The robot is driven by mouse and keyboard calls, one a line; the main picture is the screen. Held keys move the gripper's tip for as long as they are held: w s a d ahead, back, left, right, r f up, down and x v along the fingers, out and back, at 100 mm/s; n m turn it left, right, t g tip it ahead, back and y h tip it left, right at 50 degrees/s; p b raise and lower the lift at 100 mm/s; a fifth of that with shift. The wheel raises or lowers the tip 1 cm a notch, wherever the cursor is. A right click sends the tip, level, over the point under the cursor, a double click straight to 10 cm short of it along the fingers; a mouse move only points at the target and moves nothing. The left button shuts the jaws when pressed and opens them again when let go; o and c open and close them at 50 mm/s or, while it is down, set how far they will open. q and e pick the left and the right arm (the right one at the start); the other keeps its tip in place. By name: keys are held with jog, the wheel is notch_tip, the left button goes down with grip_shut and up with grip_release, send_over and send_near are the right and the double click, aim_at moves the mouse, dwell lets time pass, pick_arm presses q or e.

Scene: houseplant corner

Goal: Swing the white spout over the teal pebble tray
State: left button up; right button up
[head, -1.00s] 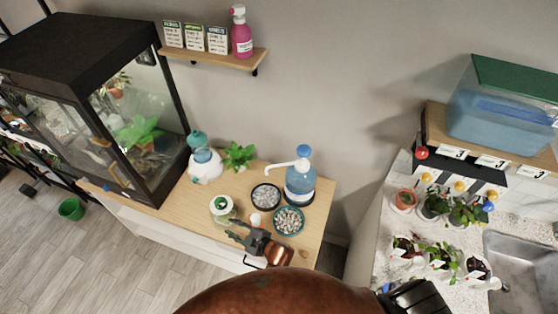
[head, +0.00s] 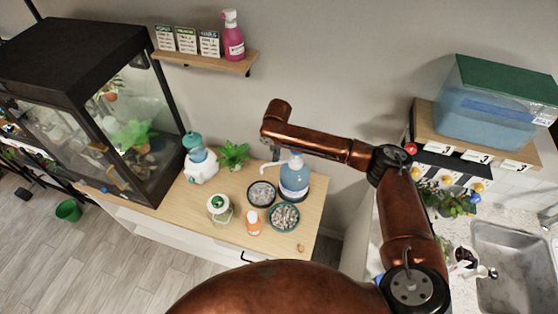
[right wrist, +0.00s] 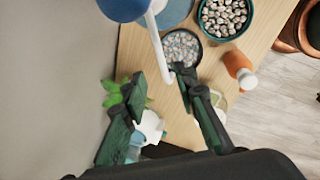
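The white spout (head: 268,167) sticks out to the left from the blue water jug (head: 293,180), at the back right of the wooden table. In the right wrist view the spout (right wrist: 157,45) runs from the blue pump top (right wrist: 122,8) down to a tip between my right fingers. My right gripper (right wrist: 160,80) is open around the tip, with gaps on both sides. In the head view my arm mostly hides it. The teal pebble tray (head: 285,230) stands in front of the jug; its pebbles also show in the right wrist view (right wrist: 224,15). My left gripper is out of view.
A dark pebble tray (head: 250,200) stands left of the jug, near the spout. A glass terrarium (head: 130,120) bounds the left.

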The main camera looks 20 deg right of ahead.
jog(key=x, duration=0.2)
jog(key=p+x, duration=0.1)
jog(key=x, duration=0.4)
jog(key=shift+d+f, duration=0.25)
jog(key=shift+f, duration=0.05)
grip_shut()
dwell(0.4)
